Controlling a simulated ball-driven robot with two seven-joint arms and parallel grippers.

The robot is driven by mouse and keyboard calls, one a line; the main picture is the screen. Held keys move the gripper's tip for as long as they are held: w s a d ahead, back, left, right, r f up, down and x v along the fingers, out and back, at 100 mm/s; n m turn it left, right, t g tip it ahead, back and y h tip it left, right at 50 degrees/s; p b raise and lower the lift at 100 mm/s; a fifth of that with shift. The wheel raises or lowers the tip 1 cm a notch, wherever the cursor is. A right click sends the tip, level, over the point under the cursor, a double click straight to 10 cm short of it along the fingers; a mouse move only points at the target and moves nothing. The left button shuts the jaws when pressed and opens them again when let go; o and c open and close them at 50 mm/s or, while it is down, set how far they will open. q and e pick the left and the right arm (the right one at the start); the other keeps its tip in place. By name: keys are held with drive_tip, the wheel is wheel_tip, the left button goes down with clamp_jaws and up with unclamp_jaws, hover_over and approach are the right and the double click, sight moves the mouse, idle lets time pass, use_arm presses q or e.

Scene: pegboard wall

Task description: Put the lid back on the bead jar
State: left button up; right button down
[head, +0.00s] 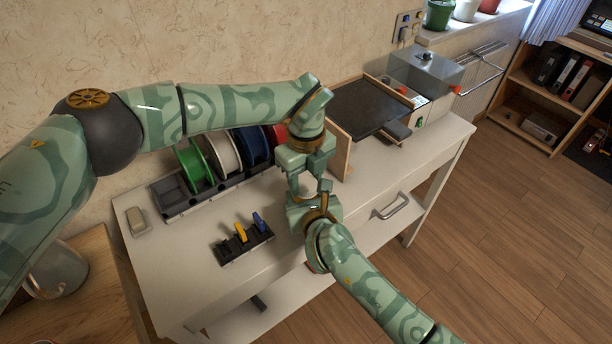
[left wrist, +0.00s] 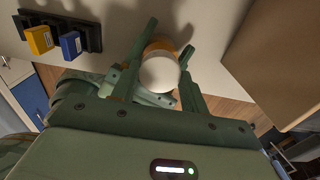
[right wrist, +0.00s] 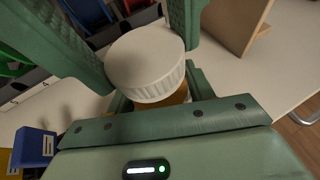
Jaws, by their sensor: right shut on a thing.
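The bead jar (right wrist: 176,98) is amber and sits low between the fingers of my right gripper (head: 317,205), which is shut on it. The round white ribbed lid (right wrist: 146,58) is at the jar's mouth; whether it is fully seated is hidden. My left gripper (head: 306,180) reaches down from above, its fingers on either side of the lid (left wrist: 159,74). I cannot tell whether those fingers press on it. Amber shows just beyond the lid in the left wrist view (left wrist: 160,46). In the head view the two grippers hide most of the jar and lid.
A spool rack (head: 180,203) stands behind, and a black holder (head: 240,254) with yellow and blue pieces is in front. An upright wooden panel (head: 340,150) is close on the right, beside a dark plate (head: 370,107). The white table (head: 180,285) has free room at front left.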

use_arm(q)
drive_tip(key=shift+c, duration=1)
drive_tip(key=m, duration=0.3)
drive_tip(key=shift+m, duration=0.3)
drive_tip(key=m, duration=0.6)
drive_tip(key=o, duration=1.1)
drive_tip(key=shift+r, duration=0.1)
drive_tip(key=shift+r, duration=2.15)
drive_tip(key=shift+c, duration=0.5)
